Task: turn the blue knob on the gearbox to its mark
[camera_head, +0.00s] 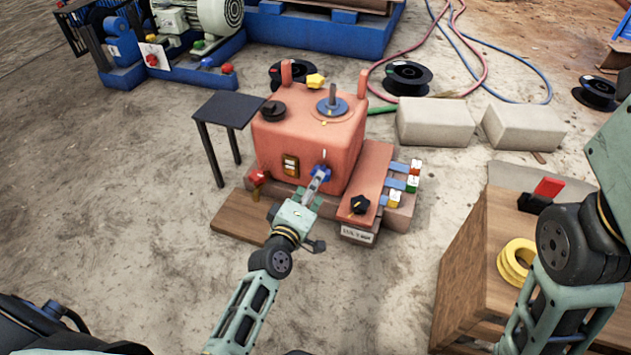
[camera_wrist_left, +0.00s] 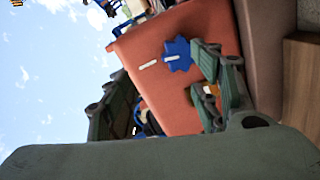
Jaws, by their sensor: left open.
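The orange gearbox (camera_head: 285,130) stands on a base on the ground in the head view. The blue knob (camera_head: 322,172) is low on its front face, with a white mark (camera_head: 324,154) above it. In the left wrist view the lobed blue knob (camera_wrist_left: 178,50) carries a short white line. That line lies roughly in line with the white mark (camera_wrist_left: 149,64) on the orange face. My left gripper (camera_head: 317,182) is at the knob, open, fingers apart. In the wrist view, one finger (camera_wrist_left: 215,75) overlaps the knob's edge; contact cannot be told. My right gripper is out of view.
A black knob (camera_head: 360,204), a red handle (camera_head: 257,177) and colored blocks (camera_head: 397,184) surround the gearbox front. A small dark table (camera_head: 230,110) stands left. Concrete blocks (camera_head: 437,122) lie behind right. A wooden crate (camera_head: 480,262) with yellow rings (camera_head: 515,262) stands at right.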

